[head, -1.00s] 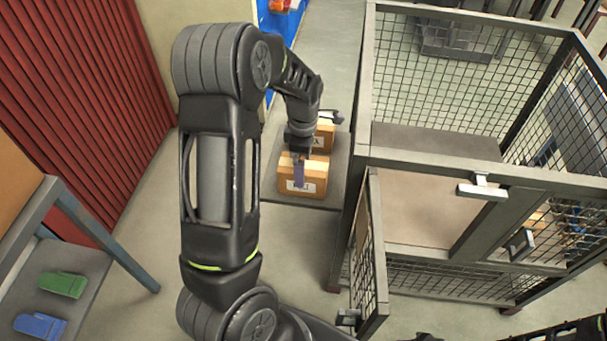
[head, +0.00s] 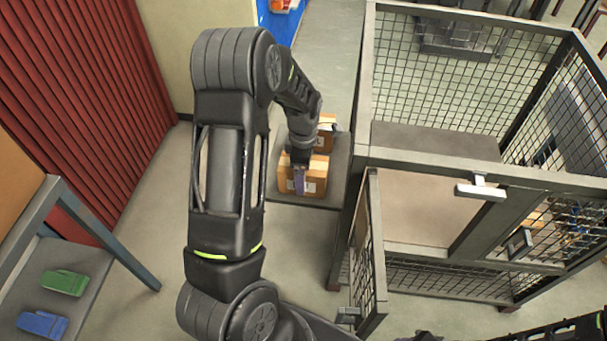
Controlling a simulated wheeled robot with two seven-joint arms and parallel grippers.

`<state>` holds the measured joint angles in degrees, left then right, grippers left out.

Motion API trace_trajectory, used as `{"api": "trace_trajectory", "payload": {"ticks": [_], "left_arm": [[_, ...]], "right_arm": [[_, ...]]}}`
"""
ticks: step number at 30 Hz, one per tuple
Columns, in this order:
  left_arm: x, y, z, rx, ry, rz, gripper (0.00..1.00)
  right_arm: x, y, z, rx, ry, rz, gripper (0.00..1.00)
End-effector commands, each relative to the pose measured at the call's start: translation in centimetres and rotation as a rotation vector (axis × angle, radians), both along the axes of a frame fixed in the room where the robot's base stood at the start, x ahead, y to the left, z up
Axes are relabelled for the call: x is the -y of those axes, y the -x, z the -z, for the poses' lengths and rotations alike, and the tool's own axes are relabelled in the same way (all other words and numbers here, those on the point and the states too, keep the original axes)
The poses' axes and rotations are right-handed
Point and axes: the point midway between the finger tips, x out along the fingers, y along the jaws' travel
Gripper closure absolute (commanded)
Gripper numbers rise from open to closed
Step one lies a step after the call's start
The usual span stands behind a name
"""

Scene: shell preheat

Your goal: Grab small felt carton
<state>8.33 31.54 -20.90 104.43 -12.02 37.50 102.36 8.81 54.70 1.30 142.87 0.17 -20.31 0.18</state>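A small brown carton (head: 318,173) with a white label sits on a grey platform left of the mesh cage in the head view. The label is partly covered, so I cannot read whether this is the felt carton. My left gripper (head: 299,182) reaches down at this carton, with a purplish finger in front of its labelled face. I cannot tell whether the fingers are apart or touch the carton. A second carton (head: 327,132) stands just behind it, partly hidden by my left arm. My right gripper is not clearly visible; only dark arm parts show at the bottom right.
A mesh cage (head: 440,163) with an open door (head: 368,255) stands close on the right of the cartons. Floor between shelf and platform is clear.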

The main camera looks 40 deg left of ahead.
Motion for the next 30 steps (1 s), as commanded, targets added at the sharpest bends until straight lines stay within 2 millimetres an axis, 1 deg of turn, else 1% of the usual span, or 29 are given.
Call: {"api": "trace_trajectory", "payload": {"ticks": [1, 2, 26, 30], "left_arm": [[0.00, 0.00, -0.01, 0.000, 0.000, 0.000, 0.16], [0.00, 0.00, -0.01, 0.000, 0.000, 0.000, 0.19], [0.00, -0.01, -0.01, 0.000, 0.000, 0.000, 0.84], [-0.01, -0.03, -0.04, 0.001, 0.000, 0.000, 0.85]], "right_arm": [[0.00, 0.00, 0.00, 0.000, 0.000, 0.000, 0.64], [0.00, 0.00, 0.00, 0.000, 0.000, 0.000, 0.64], [0.00, -0.01, 0.00, 0.000, 0.000, 0.000, 0.64], [0.01, -0.01, -0.01, 0.000, 0.000, 0.000, 0.64]]}}
